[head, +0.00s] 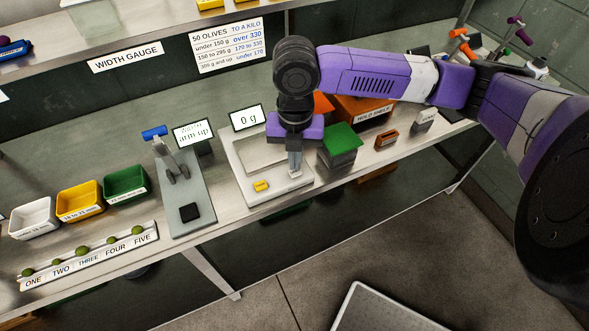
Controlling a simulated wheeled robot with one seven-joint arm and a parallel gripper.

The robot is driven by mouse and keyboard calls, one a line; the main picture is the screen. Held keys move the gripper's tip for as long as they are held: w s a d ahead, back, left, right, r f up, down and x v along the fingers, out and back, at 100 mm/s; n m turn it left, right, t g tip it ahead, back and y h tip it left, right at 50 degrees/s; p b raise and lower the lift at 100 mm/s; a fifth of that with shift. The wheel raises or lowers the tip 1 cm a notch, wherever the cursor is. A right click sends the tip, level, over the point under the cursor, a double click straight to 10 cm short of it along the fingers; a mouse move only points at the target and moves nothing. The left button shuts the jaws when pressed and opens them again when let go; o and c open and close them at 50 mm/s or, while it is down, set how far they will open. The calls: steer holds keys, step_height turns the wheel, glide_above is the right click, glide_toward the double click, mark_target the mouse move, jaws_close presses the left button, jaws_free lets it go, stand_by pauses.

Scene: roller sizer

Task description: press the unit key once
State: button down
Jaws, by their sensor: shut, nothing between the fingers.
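The scale (247,192) stands on the steel bench with a raised display (247,118) reading "0 g". A yellow key (261,186) sits on the scale's front strip. Any lettering on it is too small to read, so I cannot tell whether it is the unit key. My gripper (295,173) points down, shut and empty, over the right part of the front strip, to the right of the yellow key. Its fingertips hide the strip beneath them, and I cannot tell whether they touch it.
A dark block with a green top (341,137) stands close right of my gripper. The width gauge (185,185) stands left of the scale. White, yellow (80,202) and green bins and a numbered olive rack (88,258) are further left. An orange hold shelf (372,112) is behind.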

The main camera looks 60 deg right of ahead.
steer(key=shift+r, duration=0.1)
steer(key=shift+r+p, duration=1.95)
steer(key=shift+r, duration=0.5)
